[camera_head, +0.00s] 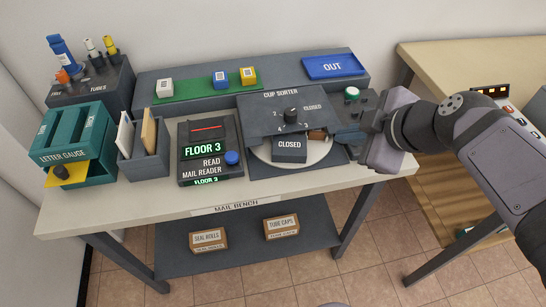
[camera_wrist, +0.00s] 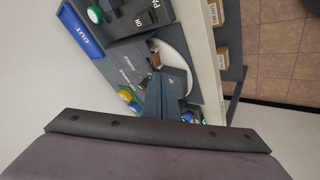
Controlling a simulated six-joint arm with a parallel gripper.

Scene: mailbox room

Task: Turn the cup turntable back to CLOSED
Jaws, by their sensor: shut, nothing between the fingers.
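The cup sorter (camera_head: 268,122) is a dark grey unit on the bench with a selector knob (camera_head: 291,116) among markings including CLOSED. Below its top plate a pale round turntable (camera_head: 318,155) shows, with a dark block lettered CLOSED (camera_head: 290,144) at the front. A small brown item (camera_head: 317,135) sits at the turntable's right rear. The turntable also shows in the wrist view (camera_wrist: 174,46).
A green button (camera_head: 352,92) is on a panel behind my gripper. The blue OUT tray (camera_head: 333,66) is at the back. The mail reader (camera_head: 208,150) with a blue button stands left of the sorter. The bench's front strip (camera_head: 160,215) is clear.

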